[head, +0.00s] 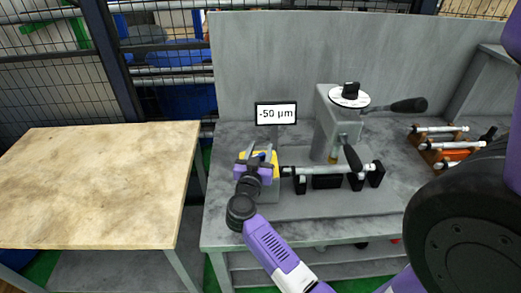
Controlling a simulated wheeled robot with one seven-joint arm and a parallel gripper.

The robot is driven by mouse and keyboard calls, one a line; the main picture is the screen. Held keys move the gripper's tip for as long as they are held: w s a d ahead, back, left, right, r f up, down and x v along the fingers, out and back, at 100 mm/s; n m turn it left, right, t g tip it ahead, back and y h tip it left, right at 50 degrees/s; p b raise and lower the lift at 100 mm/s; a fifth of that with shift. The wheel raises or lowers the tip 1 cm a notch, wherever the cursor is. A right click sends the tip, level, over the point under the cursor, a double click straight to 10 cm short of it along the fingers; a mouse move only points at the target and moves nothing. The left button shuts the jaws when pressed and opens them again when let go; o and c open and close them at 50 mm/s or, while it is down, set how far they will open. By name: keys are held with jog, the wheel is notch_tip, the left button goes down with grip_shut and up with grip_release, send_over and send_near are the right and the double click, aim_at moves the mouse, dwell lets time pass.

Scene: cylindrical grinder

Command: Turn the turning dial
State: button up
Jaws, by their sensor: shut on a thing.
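A white graduated disc with a black knob (350,94) sits on top of the grey grinder column (328,125). My gripper (259,154) is at the left end of the grinder, well left of and below that disc. Its jaws are around a yellow part (272,158) and shut on it; my gripper hides much of this part. I cannot tell whether the yellow part belongs to a dial. A shiny cylindrical workpiece (330,170) lies level on black supports just right of the yellow part. A display (276,114) behind my gripper reads -50 µm.
A black-handled lever (408,105) sticks out right of the column, and another black handle (352,157) stands over the workpiece. A rack (431,147) with several cylindrical parts is at the right. A bare wooden table (100,185) stands at the left.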

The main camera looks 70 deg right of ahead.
jog(key=shift+r, duration=0.25)
jog(key=o, duration=0.7)
jog(key=shift+r, duration=0.1)
jog(key=shift+o, duration=0.2)
